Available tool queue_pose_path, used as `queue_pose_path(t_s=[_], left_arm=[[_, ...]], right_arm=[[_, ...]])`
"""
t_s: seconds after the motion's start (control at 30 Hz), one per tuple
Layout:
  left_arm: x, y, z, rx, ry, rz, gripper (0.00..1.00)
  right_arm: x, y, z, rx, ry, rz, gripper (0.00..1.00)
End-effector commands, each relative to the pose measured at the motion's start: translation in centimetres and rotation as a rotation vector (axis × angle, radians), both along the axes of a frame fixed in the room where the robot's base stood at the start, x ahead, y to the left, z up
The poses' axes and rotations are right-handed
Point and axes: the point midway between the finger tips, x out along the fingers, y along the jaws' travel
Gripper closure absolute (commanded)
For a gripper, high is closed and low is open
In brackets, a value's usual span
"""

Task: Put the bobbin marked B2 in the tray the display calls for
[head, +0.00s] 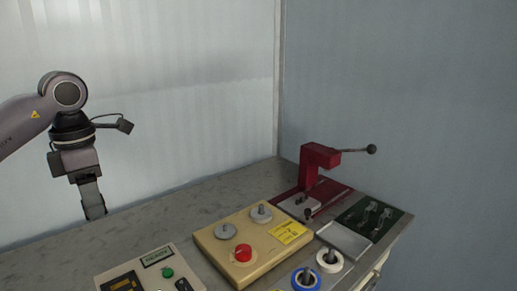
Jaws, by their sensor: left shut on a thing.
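My left gripper (94,203) hangs fingers down at the left, above the bench's back edge. It is shut, but what it holds cannot be made out. A blue-rimmed bobbin (305,280) and a white bobbin (329,261) stand near the bottom edge; no B2 mark is readable on either. A light grey tray-like panel (343,241) and a dark green panel with metal parts (378,212) lie at the right. My right gripper is out of view.
A beige box (231,258) with a red button (243,252), two grey discs and a yellow label stands mid-bench. Behind it is a red press (316,165) with a long lever reaching right. The grey bench (150,222) is bare at the back left.

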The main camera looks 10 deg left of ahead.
Motion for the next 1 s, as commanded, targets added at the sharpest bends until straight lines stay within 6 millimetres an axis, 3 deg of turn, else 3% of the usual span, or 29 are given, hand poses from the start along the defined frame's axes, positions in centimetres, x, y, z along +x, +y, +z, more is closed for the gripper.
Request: queue_pose_path(t_s=[0.27,0.63,1.0], left_arm=[[0.4,-1.9,-2.0,0.001,0.004,-0.284,0.91],[0.5,-6.9,-6.8,-0.002,0.003,-1.014,0.91],[-0.8,-12.2,-11.6,-0.001,0.001,-1.770,0.91]], right_arm=[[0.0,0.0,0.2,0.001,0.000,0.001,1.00],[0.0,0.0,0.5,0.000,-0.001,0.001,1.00],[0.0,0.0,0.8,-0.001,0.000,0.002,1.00]])
